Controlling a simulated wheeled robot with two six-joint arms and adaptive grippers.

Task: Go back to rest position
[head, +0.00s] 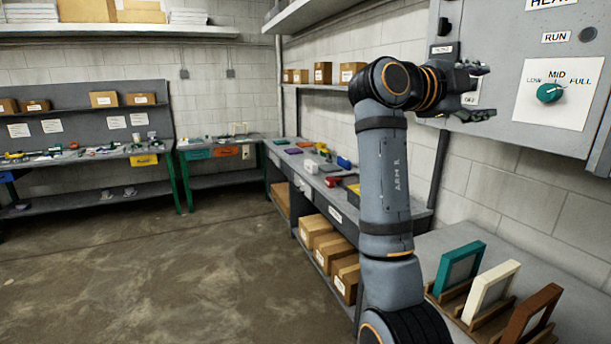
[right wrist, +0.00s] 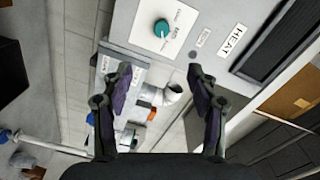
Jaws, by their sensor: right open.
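My right arm rises in the right half of the head view. Its gripper (head: 482,92) is open and empty, held in front of the grey control panel (head: 500,60). The right wrist view shows its two fingers (right wrist: 160,95) spread wide with nothing between them. The teal knob (head: 549,93) on the panel's white LOW/MID plate is to the right of the gripper, apart from it. In the right wrist view the knob (right wrist: 162,28) is beyond the fingertips. My left gripper is not in view.
Teal, cream and brown frames (head: 490,290) stand in wooden holders on a grey bench at lower right. A workbench (head: 330,185) with tools runs along the wall behind my arm. Cardboard boxes (head: 320,235) sit beneath it. The concrete floor (head: 190,270) at left is clear.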

